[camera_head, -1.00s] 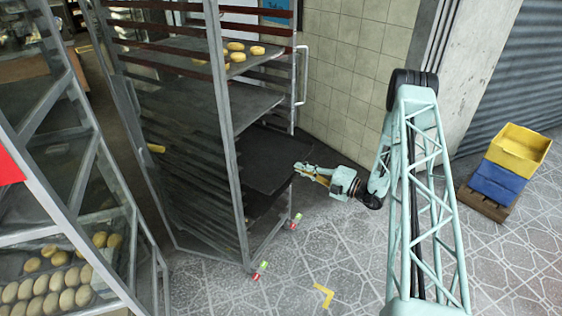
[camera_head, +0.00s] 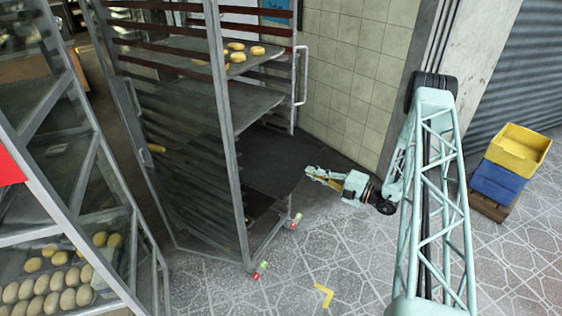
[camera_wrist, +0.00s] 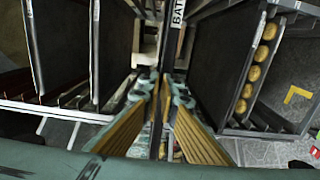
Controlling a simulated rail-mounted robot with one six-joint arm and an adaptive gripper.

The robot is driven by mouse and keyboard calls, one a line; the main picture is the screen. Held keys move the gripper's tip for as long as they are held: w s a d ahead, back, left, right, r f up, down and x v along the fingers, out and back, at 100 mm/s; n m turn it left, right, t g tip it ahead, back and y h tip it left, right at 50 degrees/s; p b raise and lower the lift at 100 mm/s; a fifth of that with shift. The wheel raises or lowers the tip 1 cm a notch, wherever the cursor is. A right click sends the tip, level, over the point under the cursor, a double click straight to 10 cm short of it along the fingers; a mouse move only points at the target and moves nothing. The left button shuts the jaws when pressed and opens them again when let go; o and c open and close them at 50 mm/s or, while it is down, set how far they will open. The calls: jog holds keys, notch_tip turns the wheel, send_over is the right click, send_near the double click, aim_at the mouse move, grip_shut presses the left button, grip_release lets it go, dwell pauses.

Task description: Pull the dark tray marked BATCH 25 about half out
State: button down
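The dark tray (camera_head: 278,158) sits low in the metal rack, and its front part sticks out past the right rack post. In the wrist view its edge runs between my fingers, and a white label (camera_wrist: 178,14) reading "BAT", the rest cut off, shows just beyond them. My gripper (camera_head: 309,172) is at the tray's outer edge, to the right of the rack. In the wrist view the gripper (camera_wrist: 164,88) has its two ridged yellow-padded fingers close on both sides of that edge. How far back the tray reaches inside the rack is hidden.
The rack (camera_head: 232,150) holds other trays above, one with yellow buns (camera_head: 236,52). A glass-sided case (camera_head: 60,230) with buns stands at the left. Blue and yellow crates (camera_head: 500,182) stand far right. The tiled floor (camera_head: 340,250) in front of the rack is clear.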

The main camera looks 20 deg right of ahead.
jog(key=shift+v, duration=2.25)
jog(key=c, duration=2.9)
grip_release()
jog(key=shift+v, duration=3.95)
jog(key=shift+r, duration=0.1)
